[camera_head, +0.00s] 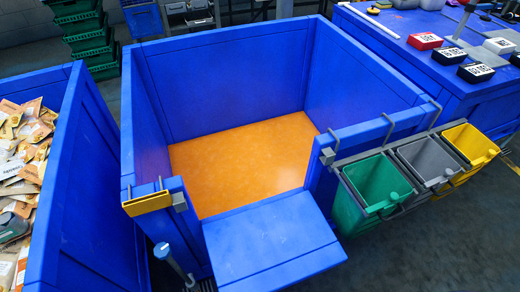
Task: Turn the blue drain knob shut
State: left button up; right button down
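A small blue knob-like cap (162,250) on a pale slanted stem stands low in front of the left front post of the large blue bin (225,85). It looks like the drain knob, but it is small and I cannot tell how far it is turned. The lower end of its stem runs to the bottom edge of the picture by a dark grate. Neither of my grippers shows in the head view, and nothing is seen touching the knob.
The bin has a bare orange floor (240,160) and a lowered front flap (270,240). A blue crate of packets (85,190) stands left. Green (375,185), grey (428,158) and yellow (470,143) small bins hang at right. A blue table (400,50) holds labelled blocks.

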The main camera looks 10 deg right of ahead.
aim_at(162, 251)
jog(key=j+u, duration=0.1)
jog(key=u, duration=0.35)
jog(key=i+j+u, duration=0.1)
jog(key=u, duration=0.4)
